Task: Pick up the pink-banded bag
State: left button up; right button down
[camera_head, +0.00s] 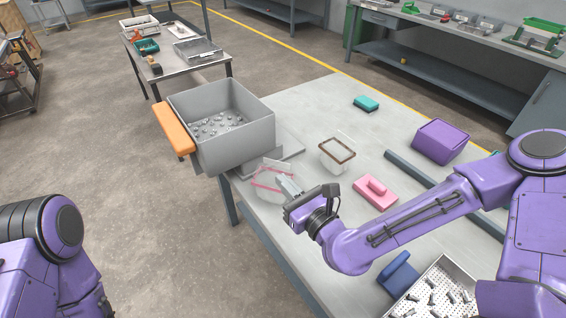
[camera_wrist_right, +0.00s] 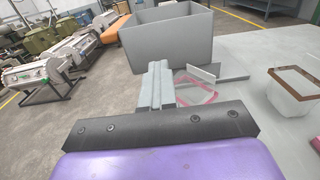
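The pink-banded bag (camera_head: 262,186) is clear with a pink band near its top. It is at the left edge of the grey table, in front of the grey bin. My right gripper (camera_head: 287,187) reaches its rim from the right. In the right wrist view, the fingers (camera_wrist_right: 156,82) are together, at the left side of the bag's pink band (camera_wrist_right: 196,99), and cover part of it. They look shut on the bag's thin wall, though the contact itself is hidden. My left arm is at the lower left; its gripper is out of view.
A grey bin (camera_head: 245,145) with metal parts and an orange block (camera_head: 174,130) stands behind the bag. A brown-banded bag (camera_head: 337,168), a pink block (camera_head: 374,194), a purple box (camera_head: 440,141) and a perforated tray (camera_head: 462,284) are to the right.

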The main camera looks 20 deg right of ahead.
jog(key=shift+s+a+r+p, duration=0.25)
jog(key=shift+s+p, duration=0.1)
jog(key=shift+s, duration=0.25)
jog(key=shift+s+a+r+p, duration=0.2)
jog(key=shift+s+a+p, duration=0.1)
jog(key=shift+s, duration=0.25)
jog(key=shift+c, duration=1.9)
grip_release()
